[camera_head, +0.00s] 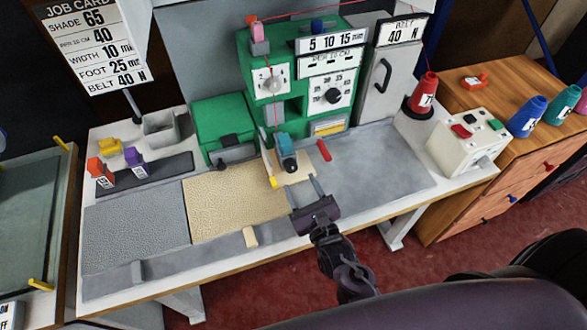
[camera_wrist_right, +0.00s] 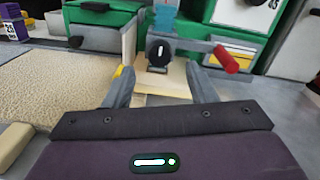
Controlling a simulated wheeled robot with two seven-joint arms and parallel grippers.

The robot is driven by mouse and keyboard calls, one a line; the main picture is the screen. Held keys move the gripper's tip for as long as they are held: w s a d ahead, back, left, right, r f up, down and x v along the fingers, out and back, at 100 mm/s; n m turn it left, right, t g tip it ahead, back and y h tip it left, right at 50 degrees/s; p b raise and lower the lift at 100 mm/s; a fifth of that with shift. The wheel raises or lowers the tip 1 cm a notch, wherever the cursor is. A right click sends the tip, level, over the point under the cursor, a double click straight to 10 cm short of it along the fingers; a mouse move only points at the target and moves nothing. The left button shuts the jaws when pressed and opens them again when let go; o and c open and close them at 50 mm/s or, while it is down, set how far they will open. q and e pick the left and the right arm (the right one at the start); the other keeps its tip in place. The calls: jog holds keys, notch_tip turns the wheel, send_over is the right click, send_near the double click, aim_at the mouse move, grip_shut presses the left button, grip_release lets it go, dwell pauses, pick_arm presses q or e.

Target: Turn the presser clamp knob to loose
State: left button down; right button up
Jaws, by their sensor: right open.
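The presser clamp knob (camera_head: 289,165) is a small dark round knob on the front of the blue presser unit (camera_head: 286,146), at the machine's foot. In the right wrist view the black knob (camera_wrist_right: 159,52) faces me with an upright white mark. My right gripper (camera_head: 302,187) is open and empty, its fingers pointing at the knob. In the right wrist view the fingertips (camera_wrist_right: 158,82) stand either side of the knob's line, below and short of it, apart from it. Labels around the knob are too small to read. My left gripper is not in view.
A red-handled lever (camera_head: 324,150) sticks out just right of the knob; it also shows in the right wrist view (camera_wrist_right: 226,60). The green machine (camera_head: 250,75) stands behind. A beige rug (camera_head: 225,205) lies at left. The grey bench top at right (camera_head: 385,165) is clear.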

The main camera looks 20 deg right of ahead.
aim_at(293, 170)
jog(key=w, duration=0.3)
jog(key=shift+w+a+p, duration=0.15)
jog(key=shift+w+p, duration=0.15)
jog(key=shift+w, duration=0.5)
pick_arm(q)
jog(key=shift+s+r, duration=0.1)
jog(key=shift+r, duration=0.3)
pick_arm(e)
jog(key=c, duration=1)
